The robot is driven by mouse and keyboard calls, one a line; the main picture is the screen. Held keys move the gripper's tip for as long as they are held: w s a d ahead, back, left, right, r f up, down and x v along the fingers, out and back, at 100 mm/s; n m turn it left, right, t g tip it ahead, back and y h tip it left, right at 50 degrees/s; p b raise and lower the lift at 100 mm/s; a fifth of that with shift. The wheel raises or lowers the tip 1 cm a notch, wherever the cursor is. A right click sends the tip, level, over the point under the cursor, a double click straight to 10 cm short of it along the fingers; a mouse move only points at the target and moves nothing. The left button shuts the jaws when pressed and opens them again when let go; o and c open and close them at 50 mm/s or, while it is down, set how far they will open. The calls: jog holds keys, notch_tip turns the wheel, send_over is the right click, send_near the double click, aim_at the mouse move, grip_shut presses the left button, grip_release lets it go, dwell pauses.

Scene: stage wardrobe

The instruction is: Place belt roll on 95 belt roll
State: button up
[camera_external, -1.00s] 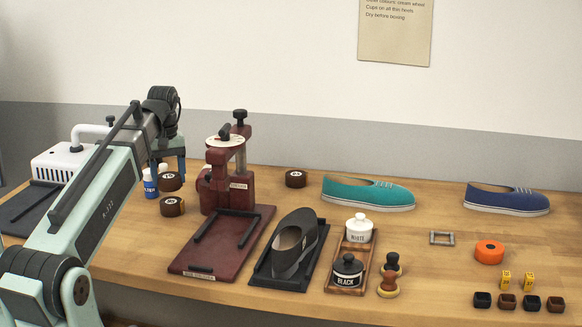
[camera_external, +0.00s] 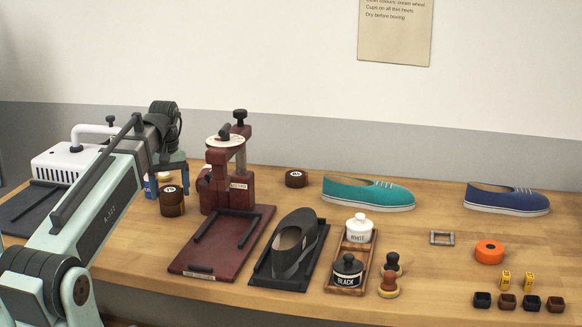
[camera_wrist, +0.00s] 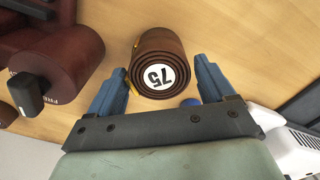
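A dark brown belt roll with a white 75 label (camera_external: 172,190) sits on top of another brown belt roll (camera_external: 172,209), forming a short upright stack on the bench. The lower roll's label is covered. In the wrist view the 75 roll (camera_wrist: 160,48) faces me, with its coiled edges roughly in line with the lower one. My gripper (camera_wrist: 159,64) is open, with one blue finger on each side of the stack and visible gaps between. In the outside view my gripper (camera_external: 168,164) is just above and behind the stack. A third belt roll (camera_external: 296,178) stands apart to the right.
A dark red press (camera_external: 228,188) stands close to the right of the stack. A white machine (camera_external: 65,160) is at left. Shoes, polish jars and small blocks lie farther right.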

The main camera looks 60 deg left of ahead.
aim_at(170, 189)
jog(key=shift+o, duration=0.6)
jog(key=shift+r, duration=3.9)
